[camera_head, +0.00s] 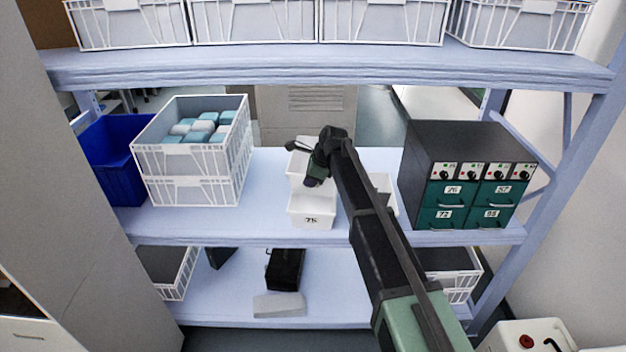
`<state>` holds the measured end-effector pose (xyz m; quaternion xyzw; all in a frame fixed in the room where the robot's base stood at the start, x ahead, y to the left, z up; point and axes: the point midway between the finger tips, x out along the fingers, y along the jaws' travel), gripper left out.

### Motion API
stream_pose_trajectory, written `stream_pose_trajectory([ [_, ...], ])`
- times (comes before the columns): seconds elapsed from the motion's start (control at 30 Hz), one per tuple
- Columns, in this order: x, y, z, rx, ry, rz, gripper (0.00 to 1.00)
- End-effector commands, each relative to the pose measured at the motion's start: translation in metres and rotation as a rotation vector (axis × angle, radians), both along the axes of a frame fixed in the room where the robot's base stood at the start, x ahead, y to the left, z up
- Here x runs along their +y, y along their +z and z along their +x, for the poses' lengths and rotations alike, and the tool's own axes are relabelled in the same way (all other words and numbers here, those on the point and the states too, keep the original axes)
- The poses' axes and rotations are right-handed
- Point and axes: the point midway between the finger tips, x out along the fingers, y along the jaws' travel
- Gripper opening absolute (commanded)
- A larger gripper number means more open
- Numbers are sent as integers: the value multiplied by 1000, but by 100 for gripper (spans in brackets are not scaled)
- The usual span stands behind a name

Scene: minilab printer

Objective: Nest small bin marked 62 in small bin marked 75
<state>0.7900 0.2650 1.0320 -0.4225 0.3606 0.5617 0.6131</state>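The small white bin marked 75 (298,219) stands upright near the front edge of the middle shelf. Another small white bin (296,168) is right behind it, and my gripper partly covers it. A third small white bin (383,184) is to the right, mostly hidden by my arm. No label reading 62 is visible, so I cannot tell which bin it is. My gripper (311,183) points down over the back part of bin 75, by the bin behind it. Its fingers are too small and dark to tell whether they are open or hold anything.
A white crate of blue and white items (190,190) and a blue bin (113,150) stand left on the middle shelf (265,215). A dark cabinet with green drawers (465,160) stands right. The upper shelf (330,67) holds white crates. Shelf left of bin 75 is clear.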

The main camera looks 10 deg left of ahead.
Motion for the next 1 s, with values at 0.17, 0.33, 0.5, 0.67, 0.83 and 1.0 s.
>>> stream_pose_trajectory([
  [0.17,0,-1,0,-5,20,-1,0],
  [0.33,0,-13,0,-5,19,-2,0],
  [0.5,0,-33,0,-5,19,-2,0],
  [0.67,0,-50,0,-4,18,-2,0],
  [0.83,0,-56,0,-4,18,-2,0],
  [1.0,0,-54,0,-4,18,-2,0],
])
